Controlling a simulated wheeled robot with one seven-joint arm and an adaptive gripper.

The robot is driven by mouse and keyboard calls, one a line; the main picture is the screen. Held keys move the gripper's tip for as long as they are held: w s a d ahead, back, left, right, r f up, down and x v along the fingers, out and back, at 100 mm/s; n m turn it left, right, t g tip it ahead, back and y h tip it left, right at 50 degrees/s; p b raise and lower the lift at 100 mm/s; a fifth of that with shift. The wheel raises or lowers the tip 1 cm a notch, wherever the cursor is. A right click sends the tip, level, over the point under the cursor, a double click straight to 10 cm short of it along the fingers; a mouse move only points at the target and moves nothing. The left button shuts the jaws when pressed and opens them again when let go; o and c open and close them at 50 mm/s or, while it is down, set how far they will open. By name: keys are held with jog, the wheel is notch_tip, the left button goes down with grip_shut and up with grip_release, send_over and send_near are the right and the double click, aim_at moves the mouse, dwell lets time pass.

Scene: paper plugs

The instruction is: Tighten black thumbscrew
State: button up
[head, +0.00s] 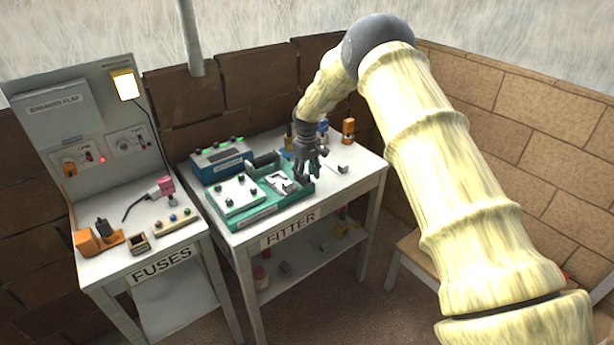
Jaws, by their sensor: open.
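My gripper (310,172) is dark grey and points down over the right end of the teal tray (268,213) on the fitter table (335,192). It is open, and I see nothing held between its fingers. A white plate (237,194) with several small dark knobs lies in the left part of the tray. A small white fitting (281,183) lies in the right part, just left of my gripper. I cannot make out which small dark piece is the black thumbscrew; it may be hidden by my gripper or too small to tell.
A blue box (221,160) with green lights stands behind the tray. Orange and blue items (348,130) stand at the table's back right. A small grey part (343,169) lies right of my gripper. The fuses table (150,245) is at the left.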

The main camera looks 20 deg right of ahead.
aim_at(307, 176)
jog(key=shift+r+p, duration=0.75)
jog(key=shift+r, duration=1.2)
jog(key=n, duration=1.2)
jog(key=shift+f, duration=0.2)
jog(key=shift+f+b, duration=0.75)
jog(key=shift+f, duration=1.1)
jog(key=shift+c, duration=0.2)
jog(key=c, duration=1)
